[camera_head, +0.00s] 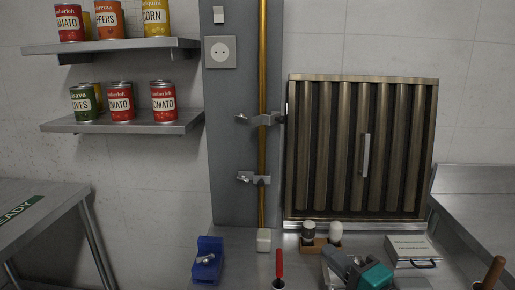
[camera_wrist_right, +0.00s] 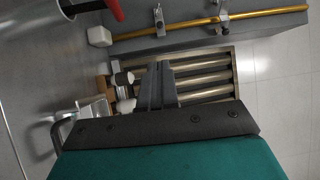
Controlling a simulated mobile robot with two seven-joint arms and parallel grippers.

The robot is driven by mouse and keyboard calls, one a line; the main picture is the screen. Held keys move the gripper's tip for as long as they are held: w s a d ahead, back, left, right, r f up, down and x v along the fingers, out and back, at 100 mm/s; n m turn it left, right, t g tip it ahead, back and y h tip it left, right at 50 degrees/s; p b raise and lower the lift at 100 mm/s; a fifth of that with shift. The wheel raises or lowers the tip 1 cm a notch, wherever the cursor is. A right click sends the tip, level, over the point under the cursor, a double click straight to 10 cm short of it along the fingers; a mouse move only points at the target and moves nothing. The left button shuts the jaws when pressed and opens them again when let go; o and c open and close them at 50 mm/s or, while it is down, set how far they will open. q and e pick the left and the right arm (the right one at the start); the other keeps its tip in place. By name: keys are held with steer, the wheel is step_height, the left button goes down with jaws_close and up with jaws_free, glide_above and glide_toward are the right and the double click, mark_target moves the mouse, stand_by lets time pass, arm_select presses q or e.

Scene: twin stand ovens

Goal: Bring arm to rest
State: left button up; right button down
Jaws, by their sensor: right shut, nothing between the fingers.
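My right gripper (camera_head: 337,258) is low in the head view, right of centre, over the steel counter. Its dark fingers and teal body show there. In the right wrist view its two grey fingers (camera_wrist_right: 157,84) lie together, shut and empty. They point toward the ribbed metal panel (camera_wrist_right: 205,75). I cannot tell how high the gripper is above the counter. My left gripper is in neither view.
Near the right gripper stand a wooden holder with two shakers (camera_head: 308,233) and a silver case (camera_head: 412,250). A red-handled tool (camera_head: 279,265), a white block (camera_head: 263,240) and a blue object (camera_head: 208,260) lie left. Shelves (camera_head: 120,122) hold cans.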

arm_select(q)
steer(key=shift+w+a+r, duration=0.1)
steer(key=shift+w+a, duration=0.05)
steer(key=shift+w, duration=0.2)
arm_select(e)
steer(key=s+d+f+n+g+h, duration=0.1)
steer(key=s+f+n+g+h, duration=0.1)
steer(key=s+f+n, duration=0.5)
steer(key=s+d+f+n+g+h, duration=0.1)
steer(key=s+f+n+g+h, duration=0.2)
steer(key=s+f, duration=0.8)
step_height(320, 180, down, 6)
steer(key=n+h, duration=0.2)
steer(key=n, duration=0.2)
steer(key=shift+d+f+n, duration=0.25)
steer(key=shift+d+n, duration=0.15)
